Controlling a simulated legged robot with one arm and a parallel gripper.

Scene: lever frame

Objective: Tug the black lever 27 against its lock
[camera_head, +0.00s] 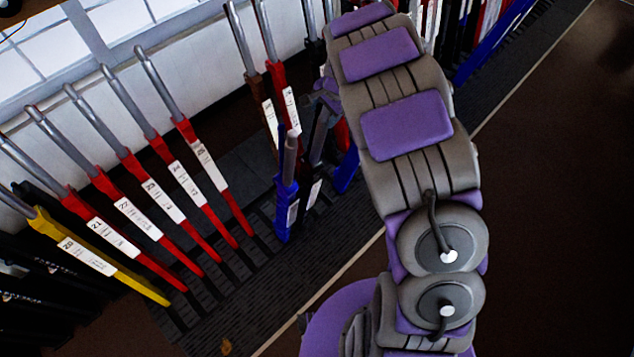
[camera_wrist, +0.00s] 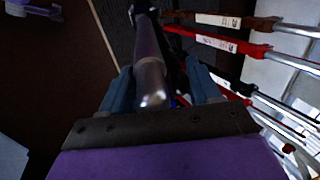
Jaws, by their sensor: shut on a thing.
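A lever with a bare metal handle (camera_wrist: 150,78) and a dark lower part runs up the middle of the wrist view. The blue-grey fingers of my gripper (camera_wrist: 157,85) lie on either side of the handle and are shut on it, with the handle's end towards the camera. In the head view a dark lever (camera_head: 318,145) with a white label stands just left of my arm and looks like the same one. Its number is too small to read. In the head view my arm hides most of the gripper.
A short blue lever (camera_head: 287,190) stands close on the left. Red levers with white labels (camera_head: 210,165) and a yellow lever (camera_head: 95,258) line the frame further left. More levers stand beyond my arm. The brown floor (camera_head: 545,200) on the right is clear.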

